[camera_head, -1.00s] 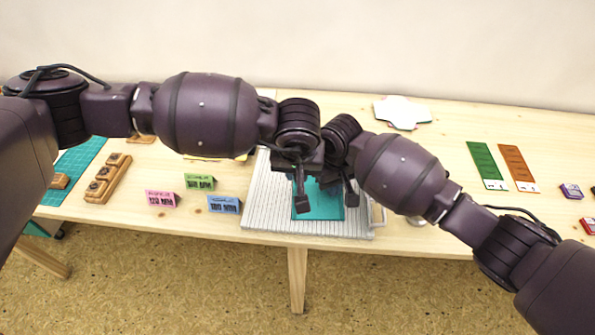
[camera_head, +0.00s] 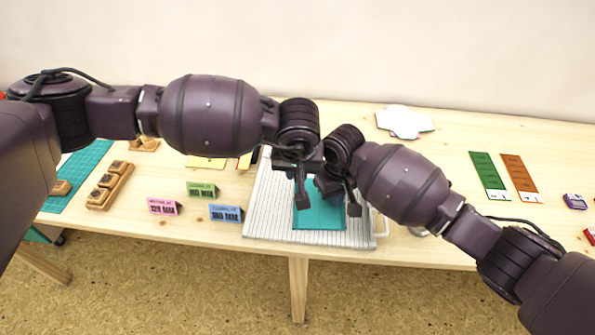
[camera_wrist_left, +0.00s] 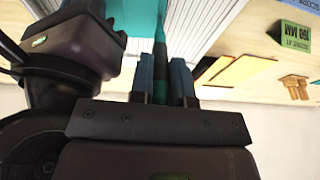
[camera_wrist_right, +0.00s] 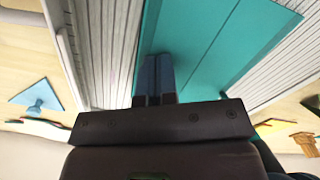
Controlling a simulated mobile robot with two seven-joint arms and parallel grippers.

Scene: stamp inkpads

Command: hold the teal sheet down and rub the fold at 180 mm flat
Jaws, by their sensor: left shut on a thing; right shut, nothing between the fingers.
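The teal sheet (camera_head: 320,222) lies on a pale ribbed board (camera_head: 268,215) in front of me. It also shows in the right wrist view (camera_wrist_right: 245,35), where a straight line runs along it. My right gripper (camera_wrist_right: 155,58) is shut and empty, its fingertips over the sheet; whether they touch it I cannot tell. My left gripper (camera_wrist_left: 160,60) is shut on a slim dark teal tool (camera_wrist_left: 160,35), which points toward the sheet. In the head view both wrists crowd together over the sheet's far part and largely hide the fingers and the tool.
Pink (camera_head: 163,206), green (camera_head: 201,190) and blue (camera_head: 226,214) label cards stand left of the board. A wooden stamp rack (camera_head: 110,186) is farther left. Green (camera_head: 488,176) and orange (camera_head: 520,178) strips lie right. The two wrists are very close together.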

